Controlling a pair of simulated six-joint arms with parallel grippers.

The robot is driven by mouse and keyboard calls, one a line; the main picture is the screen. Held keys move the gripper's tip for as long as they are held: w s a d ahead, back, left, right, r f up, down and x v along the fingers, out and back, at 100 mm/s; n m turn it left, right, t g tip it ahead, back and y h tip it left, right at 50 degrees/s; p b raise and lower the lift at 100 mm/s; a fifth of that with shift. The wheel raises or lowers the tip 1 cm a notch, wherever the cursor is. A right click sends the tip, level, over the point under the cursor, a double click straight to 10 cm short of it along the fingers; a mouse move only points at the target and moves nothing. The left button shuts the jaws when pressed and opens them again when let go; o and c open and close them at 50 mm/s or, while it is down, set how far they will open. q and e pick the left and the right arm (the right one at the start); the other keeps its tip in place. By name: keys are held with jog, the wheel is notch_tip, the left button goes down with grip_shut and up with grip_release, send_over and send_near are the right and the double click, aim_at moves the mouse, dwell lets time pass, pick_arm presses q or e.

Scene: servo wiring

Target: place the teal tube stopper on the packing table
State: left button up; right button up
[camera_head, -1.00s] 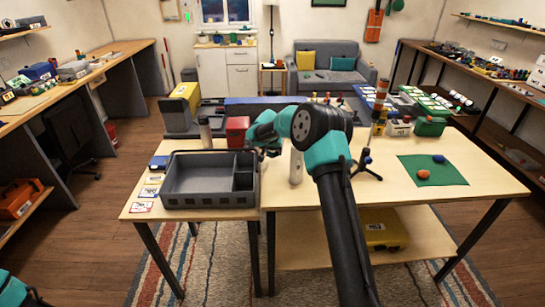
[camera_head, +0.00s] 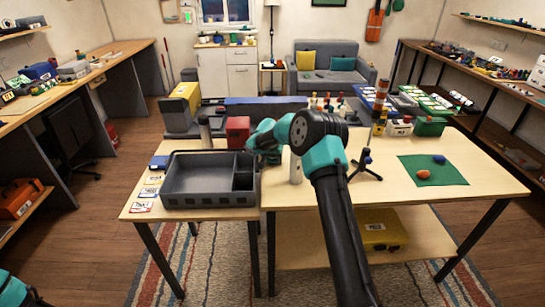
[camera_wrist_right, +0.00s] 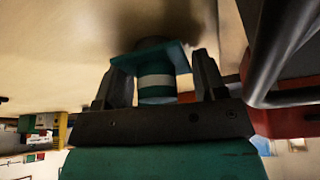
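The teal tube stopper (camera_wrist_right: 155,88), with a white band and a flat, wider teal flange, lies between the dark fingers of my right gripper (camera_wrist_right: 162,78) in the right wrist view. A slim gap shows between its body and the right-hand finger; I cannot tell whether the fingers grip it. Its dark far end is near a pale surface with a shadow. In the head view my right gripper (camera_head: 264,156) is low over the packing table (camera_head: 410,200), just right of the grey tray, and the stopper is hidden. Only a teal part of my left arm shows at the bottom-left corner.
The divided grey tray (camera_head: 210,199) stands on the left table section, with cards (camera_head: 143,193) beside it. A red box (camera_head: 237,130) stands behind the gripper. A white cylinder (camera_head: 296,168) and a small dark tripod (camera_head: 365,165) are to its right. A green mat (camera_head: 430,172) lies further right.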

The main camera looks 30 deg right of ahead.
jog(key=shift+o, duration=0.7)
jog(key=shift+r, duration=0.1)
jog(key=shift+a+r, duration=0.1)
jog(key=shift+r, duration=0.15)
jog(key=v, duration=1.1)
jog(key=shift+r, duration=0.25)
jog(key=shift+s, duration=0.1)
